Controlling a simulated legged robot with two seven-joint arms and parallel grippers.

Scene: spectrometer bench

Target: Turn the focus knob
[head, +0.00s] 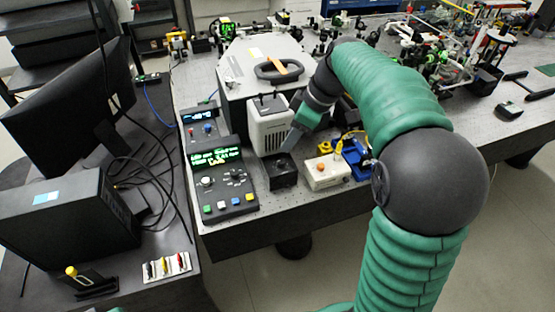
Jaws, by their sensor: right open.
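My right gripper (291,138) reaches in from the right on its green-sleeved arm and points down and left. It is open and sits in front of the white vented box. A dark control unit (224,182) with a green-lit display stands to the left and carries round knobs (234,174) and coloured buttons. No label marks the focus knob clearly, so I cannot tell which one it is. I see no contact between the fingers and any knob. My left gripper is out of view.
The white vented box (268,135) stands close behind the gripper, before a large grey-lidded instrument (240,68). A cream box (325,174) and blue fixture (356,160) lie to the right. The bench's front edge is bare.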

